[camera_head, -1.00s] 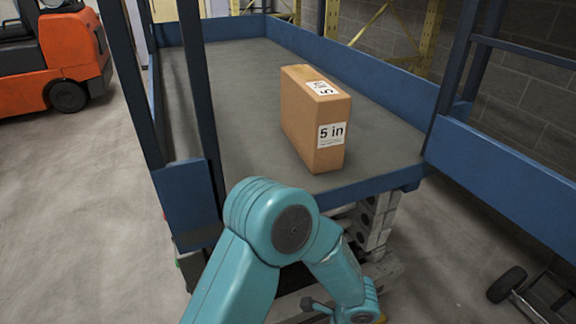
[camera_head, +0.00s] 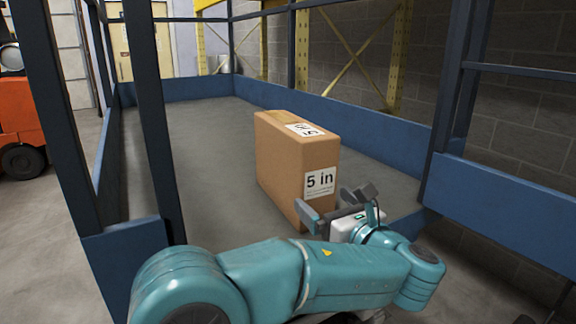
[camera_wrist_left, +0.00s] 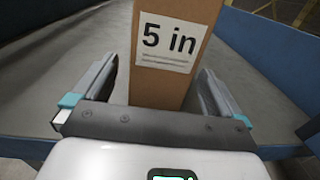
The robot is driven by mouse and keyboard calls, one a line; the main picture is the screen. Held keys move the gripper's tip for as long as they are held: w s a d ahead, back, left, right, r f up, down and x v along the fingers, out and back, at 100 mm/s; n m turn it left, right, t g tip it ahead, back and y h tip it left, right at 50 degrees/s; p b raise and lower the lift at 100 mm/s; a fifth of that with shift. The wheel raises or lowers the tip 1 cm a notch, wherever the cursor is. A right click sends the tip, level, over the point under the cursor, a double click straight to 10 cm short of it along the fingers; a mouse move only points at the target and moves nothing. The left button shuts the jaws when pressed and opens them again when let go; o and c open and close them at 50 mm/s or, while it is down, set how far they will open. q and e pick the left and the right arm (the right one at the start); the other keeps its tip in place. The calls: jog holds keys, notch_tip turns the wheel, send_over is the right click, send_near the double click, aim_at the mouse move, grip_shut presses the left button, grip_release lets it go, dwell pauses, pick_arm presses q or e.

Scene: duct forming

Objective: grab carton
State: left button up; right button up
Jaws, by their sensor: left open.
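The carton (camera_head: 278,168) is a tall brown box with a white "5 in" label on its narrow near face and another label on top. It stands upright on the grey platform (camera_head: 205,130) near its front edge. My left gripper (camera_head: 342,200) is at the carton's near face, open. In the left wrist view the carton (camera_wrist_left: 172,85) stands between the two spread fingers of the left gripper (camera_wrist_left: 155,90), with a gap visible on the left side. My right gripper is not in view.
Blue rails and posts (camera_head: 395,160) enclose the platform at the sides and back, with an opening at the front. An orange forklift (camera_head: 15,125) stands at the far left. The platform behind and left of the carton is bare.

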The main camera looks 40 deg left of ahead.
aim_at(318, 195)
pick_arm(q)
jog(key=shift+w+a+f, duration=0.1)
jog(key=shift+w+a, duration=0.9)
jog(key=shift+a, duration=0.8)
jog(key=x, duration=0.5)
jog(key=shift+w+a, duration=0.1)
jog(key=shift+w, duration=0.1)
jog(key=c, duration=1.4)
jog(key=shift+c, duration=1.2)
jog(key=shift+r+p, duration=0.25)
jog(key=shift+p, duration=0.05)
